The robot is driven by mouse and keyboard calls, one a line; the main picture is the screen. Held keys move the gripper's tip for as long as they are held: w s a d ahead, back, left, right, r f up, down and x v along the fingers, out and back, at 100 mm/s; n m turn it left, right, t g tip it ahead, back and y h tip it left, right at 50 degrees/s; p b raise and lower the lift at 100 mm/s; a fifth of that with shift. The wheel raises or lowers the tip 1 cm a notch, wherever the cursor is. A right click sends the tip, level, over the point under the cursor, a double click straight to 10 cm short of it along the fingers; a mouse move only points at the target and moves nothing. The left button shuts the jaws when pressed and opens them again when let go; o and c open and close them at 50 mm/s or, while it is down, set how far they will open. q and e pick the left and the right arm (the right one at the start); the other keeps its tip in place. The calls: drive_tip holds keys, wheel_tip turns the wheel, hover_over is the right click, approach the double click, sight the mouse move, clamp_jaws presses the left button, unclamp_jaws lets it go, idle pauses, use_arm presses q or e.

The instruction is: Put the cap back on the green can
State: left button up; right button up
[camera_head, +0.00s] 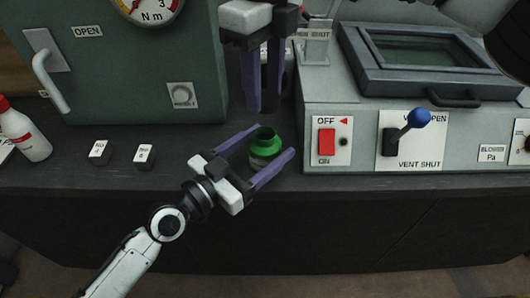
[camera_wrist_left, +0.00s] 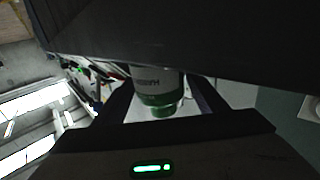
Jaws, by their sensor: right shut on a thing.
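The green can (camera_head: 265,145) stands upright near the front edge of the bench with its dark round mouth uncovered. Its white label and green body also show in the left wrist view (camera_wrist_left: 158,88). My left gripper (camera_head: 273,140) is open around the can, one finger on each side, with gaps showing in the left wrist view. My right gripper (camera_head: 263,108) points down just behind and above the can. It is shut on the cap, which is mostly hidden between its dark fingers and hard to make out.
A grey console (camera_head: 360,140) with a red switch (camera_head: 327,141) and a blue-knobbed lever (camera_head: 417,119) stands close at the right. A green cabinet (camera_head: 140,90) is behind left. Two small labelled blocks (camera_head: 101,152) (camera_head: 144,156) and a red-capped white bottle (camera_head: 24,133) stand left.

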use_arm(q)
drive_tip(key=c, duration=1.3)
use_arm(e)
hover_over(263, 132)
drive_tip(key=shift+d+f, duration=0.1)
drive_tip(key=shift+f, duration=2.4)
drive_tip(key=shift+f, duration=0.9)
drive_tip(key=shift+f, duration=0.55)
